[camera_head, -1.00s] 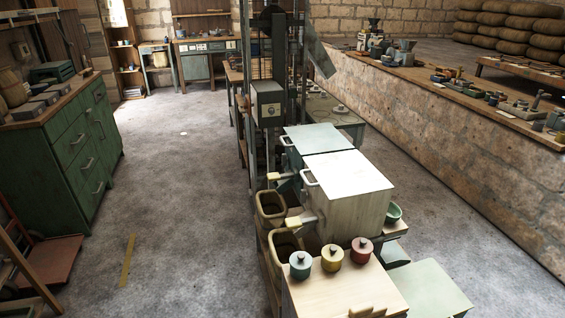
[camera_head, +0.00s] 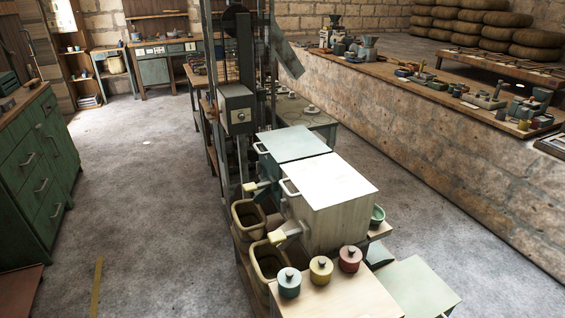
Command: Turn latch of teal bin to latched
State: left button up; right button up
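The teal bin (camera_head: 293,145) stands in the middle of the view, behind the white bin (camera_head: 335,183). Its flat teal lid is down, with a pale handle on the left side. Its latch (camera_head: 254,187) is a teal lever with a pale yellow grip, sticking out to the left, roughly level. Part of the teal bin's front is hidden by the white bin. The white bin has a similar latch (camera_head: 283,236) with a pale yellow grip. I cannot tell which position either latch is in. Neither of my grippers is in view.
Two open brown baskets (camera_head: 247,216) stand left of the bins. Blue, yellow and red lidded jars (camera_head: 321,270) stand on the near wooden top. A grey post frame (camera_head: 240,60) rises behind. The floor (camera_head: 150,190) to the left is clear.

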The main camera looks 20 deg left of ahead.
aim_at(259, 167)
jog(key=i+j+z, duration=0.1)
jog(key=j, duration=0.35)
jog(key=i+j+z, duration=0.15)
jog(key=j, duration=0.35)
jog(key=i+j+z, duration=0.1)
jog(key=j, duration=0.4)
jog(key=i+j+z, duration=0.1)
jog(key=j, duration=0.4)
jog(key=i+j+z, duration=0.15)
jog(key=j, duration=0.35)
